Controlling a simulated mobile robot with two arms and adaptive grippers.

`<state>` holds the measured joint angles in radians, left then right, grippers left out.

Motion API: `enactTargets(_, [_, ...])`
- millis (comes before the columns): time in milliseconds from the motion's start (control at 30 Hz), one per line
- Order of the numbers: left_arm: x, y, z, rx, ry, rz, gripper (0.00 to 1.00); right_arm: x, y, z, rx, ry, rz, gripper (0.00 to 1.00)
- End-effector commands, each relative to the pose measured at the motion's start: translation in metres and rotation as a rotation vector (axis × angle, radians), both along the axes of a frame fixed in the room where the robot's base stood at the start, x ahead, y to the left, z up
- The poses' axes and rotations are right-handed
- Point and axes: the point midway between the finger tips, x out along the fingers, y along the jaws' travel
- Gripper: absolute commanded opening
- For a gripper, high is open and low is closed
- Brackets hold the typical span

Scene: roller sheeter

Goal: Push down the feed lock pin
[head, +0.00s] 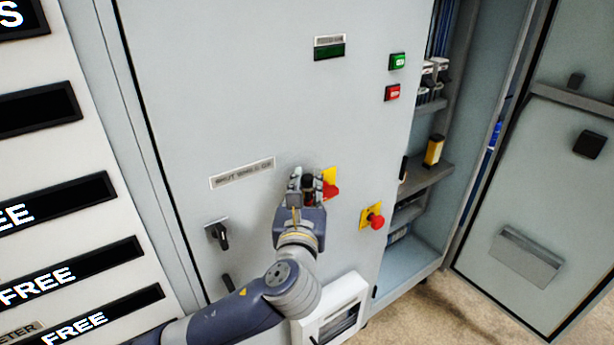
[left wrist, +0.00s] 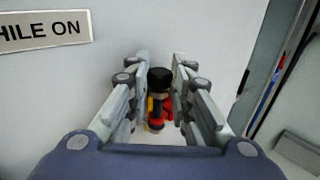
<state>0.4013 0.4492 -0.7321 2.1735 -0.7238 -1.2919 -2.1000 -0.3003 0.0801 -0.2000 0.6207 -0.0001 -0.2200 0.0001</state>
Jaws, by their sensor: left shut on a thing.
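The feed lock pin appears to be the black-capped piece (left wrist: 160,78) between my fingers in the left wrist view. In the head view it is mostly hidden by my left gripper (head: 307,180). The gripper is at the cabinet front, its fingers on either side of the pin and shut on it. A red and yellow part (head: 330,188) is beside the fingers, to their right in the head view. How far down the pin sits cannot be told. My right gripper is in neither view.
A red emergency button (head: 375,221) on a yellow plate is to the right. A black rotary handle (head: 217,234) is to the left. Green (head: 397,61) and red (head: 392,93) buttons sit above. The cabinet's right side is open, showing shelves (head: 428,178).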

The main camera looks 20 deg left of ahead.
Motion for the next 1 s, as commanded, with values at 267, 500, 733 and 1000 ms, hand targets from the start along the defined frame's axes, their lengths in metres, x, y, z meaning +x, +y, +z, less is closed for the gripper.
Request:
enactTargets(267, [0.000, -0.001, -0.006, 0.002, 0.015, -0.001, 0.29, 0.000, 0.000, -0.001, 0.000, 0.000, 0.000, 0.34])
enactTargets(500, [-0.001, -0.001, -0.004, 0.001, 0.010, -0.001, 0.29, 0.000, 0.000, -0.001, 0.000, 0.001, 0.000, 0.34])
enactTargets(733, [-0.023, -0.007, -0.005, -0.001, 0.011, -0.004, 0.29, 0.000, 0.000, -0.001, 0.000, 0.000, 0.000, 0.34])
enactTargets(1000, [-0.079, -0.020, -0.006, -0.002, 0.015, -0.004, 0.29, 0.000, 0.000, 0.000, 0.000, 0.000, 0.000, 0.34])
